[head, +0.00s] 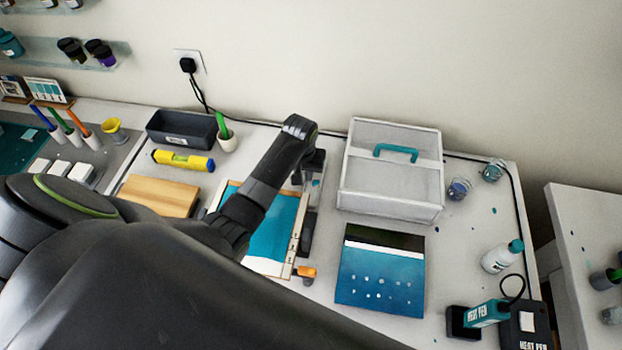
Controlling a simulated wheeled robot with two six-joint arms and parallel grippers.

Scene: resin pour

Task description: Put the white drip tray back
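I cannot single out the white drip tray with certainty. A teal panel with pale, wood-coloured edges (270,232) lies mid-table, with a white strip at its near end; my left arm covers part of it. My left gripper (312,165) is at the far end of my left arm, above the far right edge of this panel. The arm's last links hide most of its fingers, so I cannot see whether they are open or hold anything. My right gripper is not in view.
A white lidded box with teal handle (391,172) and a blue picture panel (381,277) stand right. A bottle (502,256) and heat pen (487,313) are farther right. A wooden block (158,195), yellow level (182,160) and grey bin (181,129) stand left.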

